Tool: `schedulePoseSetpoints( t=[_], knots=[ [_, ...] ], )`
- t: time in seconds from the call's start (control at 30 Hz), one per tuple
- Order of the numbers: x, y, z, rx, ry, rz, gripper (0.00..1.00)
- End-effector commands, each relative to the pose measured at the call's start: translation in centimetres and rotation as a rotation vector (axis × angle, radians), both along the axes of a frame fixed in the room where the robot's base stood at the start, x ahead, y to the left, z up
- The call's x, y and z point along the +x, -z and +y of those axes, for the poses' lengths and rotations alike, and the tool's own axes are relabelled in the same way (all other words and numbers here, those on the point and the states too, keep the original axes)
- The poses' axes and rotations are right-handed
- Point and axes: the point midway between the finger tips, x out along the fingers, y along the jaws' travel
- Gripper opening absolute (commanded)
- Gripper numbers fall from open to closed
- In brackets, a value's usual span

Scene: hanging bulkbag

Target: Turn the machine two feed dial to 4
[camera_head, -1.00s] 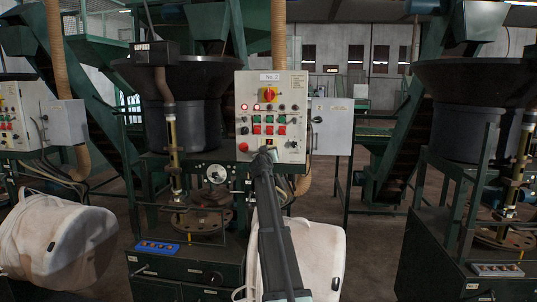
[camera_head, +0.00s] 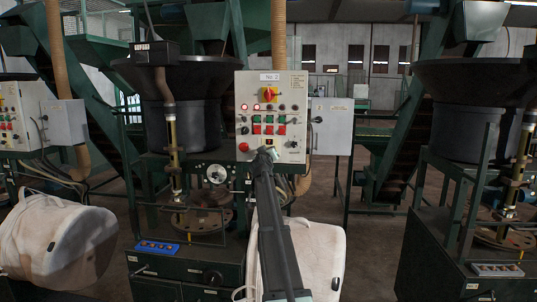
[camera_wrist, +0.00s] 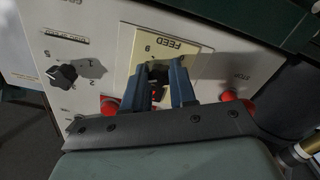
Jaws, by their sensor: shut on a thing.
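The machine two control panel (camera_head: 243,82), marked "No. 2", stands in the middle of the head view. My gripper (camera_head: 269,152) is at its lower part, and the arm hides what lies behind it. In the wrist view the panel (camera_wrist: 105,22) appears upside down. The cream feed plate (camera_wrist: 185,48), labelled "FEED", lies right under my gripper (camera_wrist: 160,72). The two fingers are shut on the dark feed dial (camera_wrist: 157,91), one on each side. The fingers hide much of the dial and its scale, so I cannot tell its setting.
Another black knob (camera_wrist: 62,75) with a numbered scale sits to the left in the wrist view. Red buttons (camera_wrist: 229,97) are close beside the fingers. A grey box (camera_head: 331,127) adjoins the panel's right side.

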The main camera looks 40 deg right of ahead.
Motion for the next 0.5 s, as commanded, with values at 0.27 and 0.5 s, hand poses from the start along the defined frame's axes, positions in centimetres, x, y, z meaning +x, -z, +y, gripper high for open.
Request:
schedulePoseSetpoints(
  t=[0.27,0.5],
  knots=[
    [0.0,0.0,0.02,-0.043,0.0,0.043,0.0],
    [0.0,0.0,0.02,-0.042,0.0,0.042,0.32]
  ],
)
